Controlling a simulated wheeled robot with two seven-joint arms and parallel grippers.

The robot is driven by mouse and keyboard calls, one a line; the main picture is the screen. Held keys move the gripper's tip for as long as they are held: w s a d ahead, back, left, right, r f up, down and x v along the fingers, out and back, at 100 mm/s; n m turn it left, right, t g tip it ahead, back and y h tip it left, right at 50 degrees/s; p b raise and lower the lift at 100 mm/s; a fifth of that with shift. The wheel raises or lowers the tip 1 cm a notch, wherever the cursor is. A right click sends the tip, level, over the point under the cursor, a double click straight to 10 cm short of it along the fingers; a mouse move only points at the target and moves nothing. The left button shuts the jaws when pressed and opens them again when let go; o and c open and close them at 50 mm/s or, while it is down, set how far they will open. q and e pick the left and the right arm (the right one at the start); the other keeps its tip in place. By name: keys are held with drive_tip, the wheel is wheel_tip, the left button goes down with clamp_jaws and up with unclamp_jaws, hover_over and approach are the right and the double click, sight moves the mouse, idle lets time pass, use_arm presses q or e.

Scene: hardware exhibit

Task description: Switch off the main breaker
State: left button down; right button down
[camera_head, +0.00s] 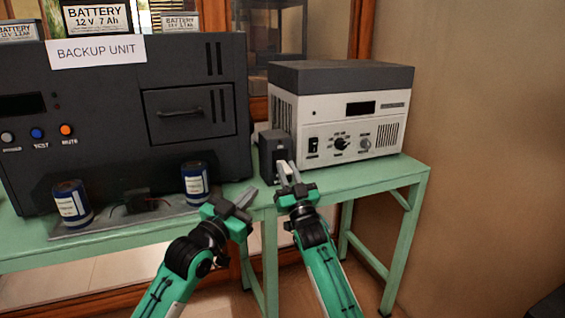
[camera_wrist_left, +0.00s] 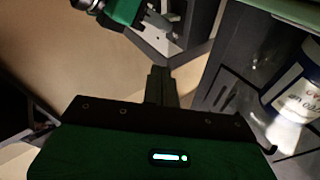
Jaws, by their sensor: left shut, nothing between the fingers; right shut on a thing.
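A small dark grey breaker box (camera_head: 272,142) stands upright on the green table, just left of the white instrument. My right gripper (camera_head: 287,172) is at the front of this box, shut on a part there that its fingers mostly hide; I take it to be the breaker's lever. The lever's position cannot be made out. My left gripper (camera_head: 246,198) is shut and empty, low in front of the table edge, left of the right gripper and apart from the box. Its closed fingers (camera_wrist_left: 160,85) show in the left wrist view, with the right gripper (camera_wrist_left: 160,22) beyond.
A large dark backup unit (camera_head: 195,145) fills the left, with batteries on top. Two blue cylinders (camera_head: 72,203) (camera_head: 195,182) stand on a plate before it. The white instrument (camera_head: 345,130) with a dark top is at right. The green table (camera_head: 375,175) has free room at its right end.

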drive_tip(key=shift+f, duration=0.15)
use_arm(q)
drive_tip(key=w+r+m+g+y, duration=0.2)
drive_tip(key=w+r+g+y, duration=0.15)
drive_tip(key=w+r, duration=0.9)
drive_tip(key=s+d+r+m+g, duration=0.2)
drive_tip(key=s+m+g, duration=0.2)
drive_tip(key=g, duration=0.5)
drive_tip(key=w+d+f, duration=0.3)
drive_tip(key=d+f, duration=0.3)
drive_tip(key=f, duration=0.5)
drive_tip(key=shift+d+f, duration=0.15)
drive_tip(key=shift+d, duration=0.2)
drive_tip(key=shift+g+y, duration=0.25)
